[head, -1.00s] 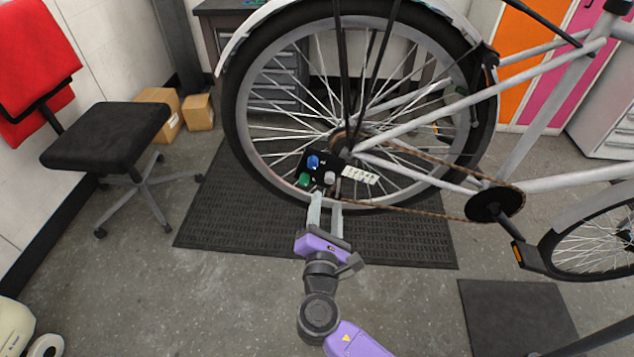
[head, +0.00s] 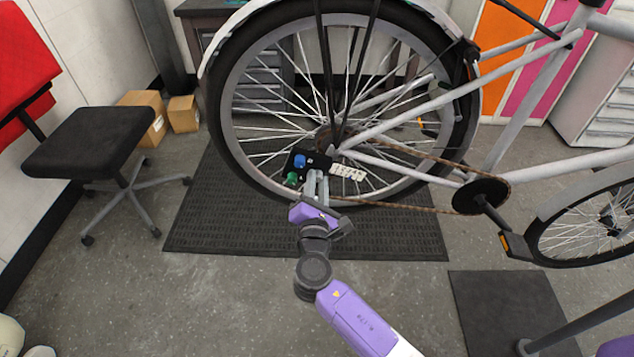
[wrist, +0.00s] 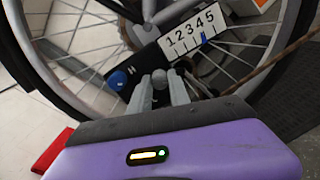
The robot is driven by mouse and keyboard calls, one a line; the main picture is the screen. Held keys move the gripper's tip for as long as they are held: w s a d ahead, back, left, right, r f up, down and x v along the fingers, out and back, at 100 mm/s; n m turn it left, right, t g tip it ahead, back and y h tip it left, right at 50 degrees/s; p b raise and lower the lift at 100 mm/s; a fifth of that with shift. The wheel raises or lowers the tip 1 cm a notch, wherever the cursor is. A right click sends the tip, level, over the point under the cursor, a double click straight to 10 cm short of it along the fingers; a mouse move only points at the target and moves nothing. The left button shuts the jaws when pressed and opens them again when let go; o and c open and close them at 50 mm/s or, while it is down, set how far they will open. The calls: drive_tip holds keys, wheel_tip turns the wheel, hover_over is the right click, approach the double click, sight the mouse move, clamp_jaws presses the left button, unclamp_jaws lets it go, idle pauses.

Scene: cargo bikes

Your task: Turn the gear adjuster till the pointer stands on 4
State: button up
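The gear adjuster is a dark box (head: 309,162) beside the rear wheel hub, with blue, green and grey knobs. The grey knob (wrist: 160,79) sits between the fingertips of my gripper (wrist: 160,84) in the wrist view. In the head view my gripper (head: 318,178) covers this knob. A white scale plate (wrist: 192,34) reads 1 to 5, tilted. Its small blue pointer (wrist: 203,38) appears between 3 and 4, nearer 3. The plate is too small to read in the head view (head: 347,172).
The blue knob (head: 299,161) and green knob (head: 291,179) are close left of my fingers. Wheel spokes and the chain (head: 400,207) are close by. A black chair (head: 90,145) stands left on the open floor; a dark mat (head: 220,225) lies under the wheel.

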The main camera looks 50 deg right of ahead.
clamp_jaws()
drive_tip(key=shift+f+b, duration=0.1)
drive_tip(key=shift+b, duration=0.2)
drive_tip(key=m+b, duration=0.3)
drive_tip(key=m, duration=0.1)
drive_tip(key=shift+f, duration=0.15)
drive_tip(key=m+b, duration=0.4)
drive_tip(key=shift+m+b, duration=1.25)
drive_tip(key=shift+m, duration=0.65)
drive_tip(key=shift+r, duration=0.2)
drive_tip(key=o, duration=0.6)
unclamp_jaws()
